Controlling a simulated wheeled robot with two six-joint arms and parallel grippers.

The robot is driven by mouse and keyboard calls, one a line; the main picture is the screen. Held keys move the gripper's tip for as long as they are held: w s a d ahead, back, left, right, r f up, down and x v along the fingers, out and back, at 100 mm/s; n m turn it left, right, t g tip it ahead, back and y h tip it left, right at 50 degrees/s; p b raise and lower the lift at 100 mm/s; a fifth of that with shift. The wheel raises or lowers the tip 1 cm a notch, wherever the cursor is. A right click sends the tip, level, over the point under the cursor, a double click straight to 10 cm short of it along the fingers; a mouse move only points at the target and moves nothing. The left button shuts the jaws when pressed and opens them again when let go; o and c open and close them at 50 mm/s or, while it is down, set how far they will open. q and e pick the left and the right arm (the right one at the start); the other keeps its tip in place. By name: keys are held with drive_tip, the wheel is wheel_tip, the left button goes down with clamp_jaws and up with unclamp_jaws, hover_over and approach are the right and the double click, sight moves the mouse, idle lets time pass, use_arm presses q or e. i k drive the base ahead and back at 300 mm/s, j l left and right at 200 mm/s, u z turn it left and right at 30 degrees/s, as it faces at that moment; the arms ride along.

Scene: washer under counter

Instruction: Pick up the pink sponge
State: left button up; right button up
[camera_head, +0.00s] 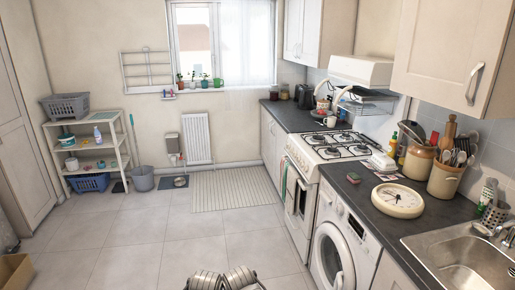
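A small sponge-like block (353,178), pinkish with a green side, lies on the dark countertop (372,196) near its front edge, between the stove and the round clock. It is small in this view, so its details are hard to make out. Nothing touches it from above. Grey metal parts of mine show at the bottom edge, left of the washer and far from the sponge. I see no gripper fingers in them.
A round clock (398,200) lies right of the sponge. A white stove (312,165) stands beyond it, and a washing machine (335,245) sits under the counter. A utensil crock (444,180) and a sink (465,262) are at the right. The tiled floor (165,235) is mostly clear.

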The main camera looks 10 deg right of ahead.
sight(354, 178)
drive_tip(key=i+z, duration=0.3)
drive_tip(key=i, duration=0.3)
drive_tip(key=i+z, duration=0.3)
drive_tip(key=i, duration=0.3)
drive_tip(key=i+j+z, duration=0.3)
drive_tip(key=i, duration=0.25)
drive_tip(key=l, duration=0.1)
